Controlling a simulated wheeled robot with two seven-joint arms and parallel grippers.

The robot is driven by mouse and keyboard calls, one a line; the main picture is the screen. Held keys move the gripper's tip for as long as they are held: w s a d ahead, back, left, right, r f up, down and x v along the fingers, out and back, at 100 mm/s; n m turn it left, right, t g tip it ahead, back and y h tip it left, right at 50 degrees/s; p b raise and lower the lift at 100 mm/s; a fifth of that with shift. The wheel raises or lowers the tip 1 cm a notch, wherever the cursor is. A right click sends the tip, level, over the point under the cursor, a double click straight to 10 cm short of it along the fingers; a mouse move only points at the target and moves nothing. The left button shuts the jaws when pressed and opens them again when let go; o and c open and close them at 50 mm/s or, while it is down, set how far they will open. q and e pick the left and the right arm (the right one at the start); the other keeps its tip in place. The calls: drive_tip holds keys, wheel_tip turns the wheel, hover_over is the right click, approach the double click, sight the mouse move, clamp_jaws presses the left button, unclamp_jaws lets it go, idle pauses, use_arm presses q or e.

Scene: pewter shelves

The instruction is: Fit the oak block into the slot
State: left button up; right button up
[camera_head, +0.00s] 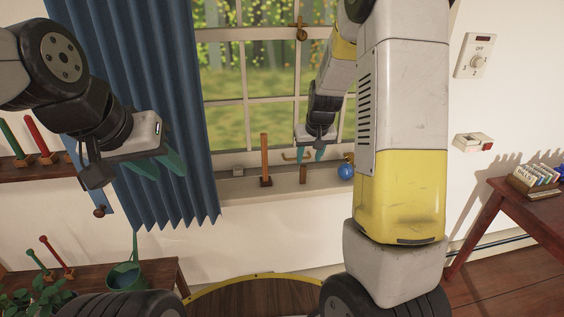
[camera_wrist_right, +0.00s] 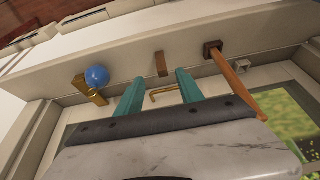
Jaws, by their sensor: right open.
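A small brown wooden block (camera_head: 303,175), which looks like the oak block, is on the window sill; it also shows in the right wrist view (camera_wrist_right: 161,64). My right gripper (camera_head: 310,157) is open and empty. In the right wrist view its teal fingers (camera_wrist_right: 160,74) are spread on either side of the line to the block, which lies past their tips. I cannot make out a slot in either view. My left gripper (camera_head: 159,167) is open and empty in front of the blue curtain, well left of the block.
An orange stick on a dark base (camera_head: 265,160) stands on the sill left of the block. A blue ball (camera_head: 346,171) sits to its right. A brass handle (camera_wrist_right: 164,92) is on the window frame. The curtain (camera_head: 150,100) hangs at left. A wooden table (camera_head: 500,198) stands at right.

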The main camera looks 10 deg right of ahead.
sight(304, 168)
drive_tip(key=x, duration=0.8)
drive_tip(key=shift+w+a+f, duration=0.15)
drive_tip(key=shift+w+a, duration=0.05)
drive_tip(key=shift+w, duration=0.3)
clamp_jaws()
